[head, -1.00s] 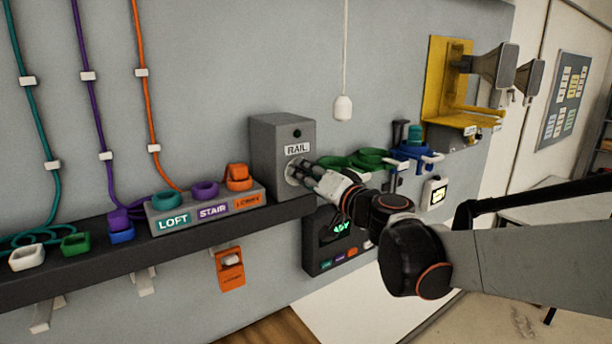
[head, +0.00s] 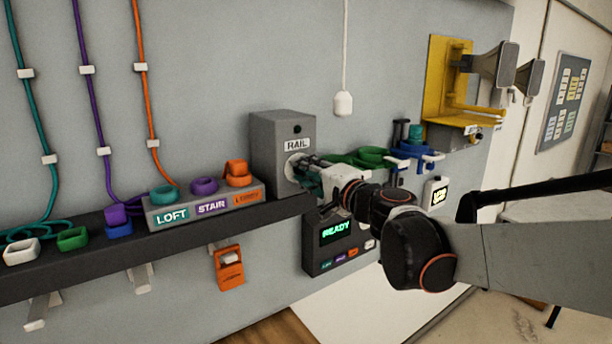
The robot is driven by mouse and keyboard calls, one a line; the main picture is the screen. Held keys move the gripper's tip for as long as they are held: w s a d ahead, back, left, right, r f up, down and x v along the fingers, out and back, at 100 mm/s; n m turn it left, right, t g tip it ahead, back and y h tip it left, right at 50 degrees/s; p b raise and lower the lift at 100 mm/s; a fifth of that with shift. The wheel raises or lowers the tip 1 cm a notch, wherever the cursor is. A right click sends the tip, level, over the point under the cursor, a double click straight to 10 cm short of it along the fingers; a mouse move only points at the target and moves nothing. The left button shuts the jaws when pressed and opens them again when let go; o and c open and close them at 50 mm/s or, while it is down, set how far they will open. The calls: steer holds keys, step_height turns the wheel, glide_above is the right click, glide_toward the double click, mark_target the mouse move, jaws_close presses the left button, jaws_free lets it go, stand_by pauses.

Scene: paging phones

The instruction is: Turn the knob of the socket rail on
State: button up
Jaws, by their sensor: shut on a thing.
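The grey box marked RAIL (head: 280,148) stands on the dark shelf, with a dark round spot above its label. Its knob sits on a pale round plate (head: 291,168) on the front face, and my gripper mostly hides it. My gripper (head: 306,166) reaches in from the right and is shut on the knob. The knob's exact angle cannot be told. The socket rail (head: 158,222) stands to the left of the box, with LOFT, STAIR and LOBBY labels and teal, purple and orange rings on top.
A dark panel reading READY (head: 338,238) hangs below my gripper. Green (head: 362,157) and blue (head: 415,152) items are close behind my wrist. A white pull handle (head: 343,104) hangs above. Loose coloured pieces lie on the shelf (head: 130,248) at left.

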steer(key=m+b, duration=0.1)
steer(key=m, duration=0.4)
steer(key=shift+f+m, duration=0.15)
steer(key=shift+m, duration=0.15)
steer(key=m+b, duration=0.1)
steer(key=m, duration=0.3)
steer(key=shift+m, duration=0.4)
jaws_close()
steer(key=shift+m, duration=0.3)
steer(key=o, duration=1.1)
jaws_free()
steer(key=shift+c, duration=0.2)
steer(key=shift+s, duration=0.1)
steer(key=v, duration=1.2)
steer(key=shift+f, duration=0.1)
